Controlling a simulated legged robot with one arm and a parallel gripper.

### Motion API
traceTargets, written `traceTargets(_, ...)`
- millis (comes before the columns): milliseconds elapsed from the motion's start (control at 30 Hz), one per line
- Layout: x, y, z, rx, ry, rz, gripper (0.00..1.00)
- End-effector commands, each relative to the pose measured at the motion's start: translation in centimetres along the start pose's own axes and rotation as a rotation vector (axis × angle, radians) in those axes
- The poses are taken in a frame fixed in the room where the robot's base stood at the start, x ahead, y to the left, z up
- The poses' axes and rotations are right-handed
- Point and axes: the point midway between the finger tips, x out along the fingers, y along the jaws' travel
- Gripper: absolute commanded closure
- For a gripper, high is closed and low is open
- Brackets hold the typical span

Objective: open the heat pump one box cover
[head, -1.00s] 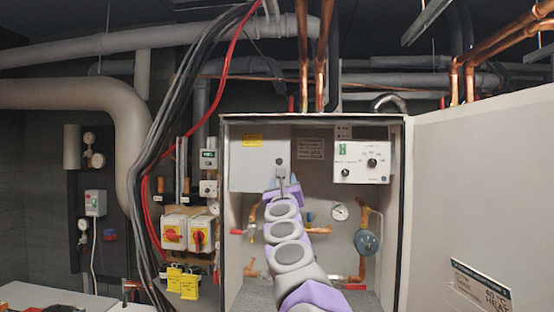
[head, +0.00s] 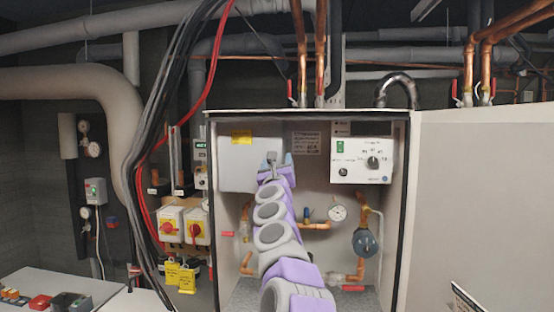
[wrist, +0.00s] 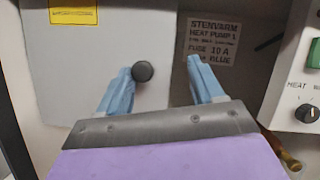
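The box cover (head: 237,165) is a flat light grey panel with a yellow label, at the upper left inside the open cabinet. It looks shut. In the wrist view the cover (wrist: 85,60) carries a round dark knob (wrist: 143,71) near its right edge. My gripper (wrist: 165,80) is open, its two blue fingers pointing at the panel. The knob shows between the fingertips, close to the left finger; I cannot tell whether they touch. In the head view my gripper (head: 273,158) is in front of the cover's right edge and hides the knob.
The large cabinet door (head: 480,200) stands open at the right. A white control box (head: 361,160) is right of the cover. A gauge (head: 337,213), copper pipes and a blue-grey pump (head: 364,242) lie below. Cables and yellow-red switches (head: 183,226) are left of the cabinet.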

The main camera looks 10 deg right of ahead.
Motion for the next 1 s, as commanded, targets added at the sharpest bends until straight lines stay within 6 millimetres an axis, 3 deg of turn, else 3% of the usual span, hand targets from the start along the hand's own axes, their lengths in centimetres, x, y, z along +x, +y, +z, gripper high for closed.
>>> traceTargets(267,-0.3,0.6,0.2,-0.007,0.002,-0.012,0.49)
traceTargets(800,-0.3,0.5,0.3,-0.005,0.002,-0.010,0.99)
traceTargets(1000,-0.3,0.6,0.3,-0.006,0.002,-0.008,1.00)
